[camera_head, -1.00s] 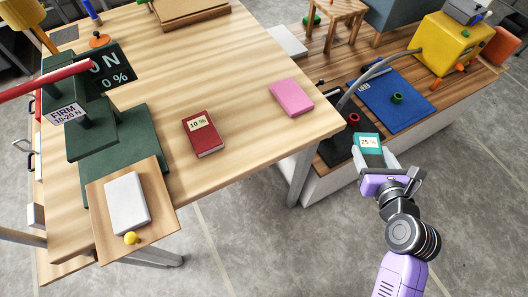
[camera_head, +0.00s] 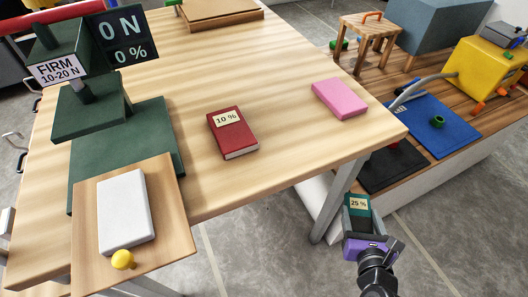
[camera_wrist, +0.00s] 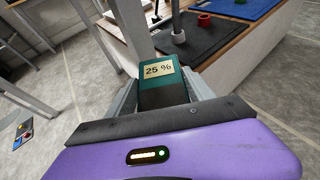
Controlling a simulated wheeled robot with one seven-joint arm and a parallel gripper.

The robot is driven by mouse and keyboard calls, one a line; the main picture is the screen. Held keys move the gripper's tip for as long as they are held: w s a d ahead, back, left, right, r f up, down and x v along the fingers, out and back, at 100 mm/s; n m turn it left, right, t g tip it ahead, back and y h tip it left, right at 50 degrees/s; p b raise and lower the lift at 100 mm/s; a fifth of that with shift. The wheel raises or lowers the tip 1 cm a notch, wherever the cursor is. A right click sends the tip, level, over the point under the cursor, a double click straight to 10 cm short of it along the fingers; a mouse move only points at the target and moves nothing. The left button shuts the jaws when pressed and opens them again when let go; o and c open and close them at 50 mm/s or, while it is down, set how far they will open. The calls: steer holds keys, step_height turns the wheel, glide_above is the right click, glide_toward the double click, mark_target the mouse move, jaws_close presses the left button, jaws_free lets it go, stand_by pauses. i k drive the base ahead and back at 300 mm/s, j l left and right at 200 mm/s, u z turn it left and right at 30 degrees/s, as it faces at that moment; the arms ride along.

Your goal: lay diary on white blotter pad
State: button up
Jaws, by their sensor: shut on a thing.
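A dark teal book labelled 25 % (camera_head: 358,206), apparently the diary, is held in my gripper (camera_head: 358,216) at the lower right, off the table's right edge above the floor. In the wrist view the teal book (camera_wrist: 164,92) stands between the two grey fingers, label facing the camera. The gripper is shut on it. The white blotter pad (camera_head: 122,211) lies on a wooden board (camera_head: 168,235) at the table's near left, well left of the gripper. The pad's top is bare. A red book labelled 10 % (camera_head: 233,133) lies mid-table.
A pink pad (camera_head: 340,98) lies near the table's right edge. A green press (camera_head: 92,105) with a FIRM sign and a display stands behind the white pad. A yellow knob (camera_head: 122,259) sits on the board's front. A low bench (camera_head: 470,150) with a blue mat is at right.

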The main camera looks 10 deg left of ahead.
mark_target(121, 206)
steer(key=j+u, duration=0.2)
steer(key=j, duration=0.2)
steer(key=i+j+u, duration=0.2)
steer(key=j, duration=0.2)
steer(key=j+u, duration=0.2)
steer(key=j, duration=0.2)
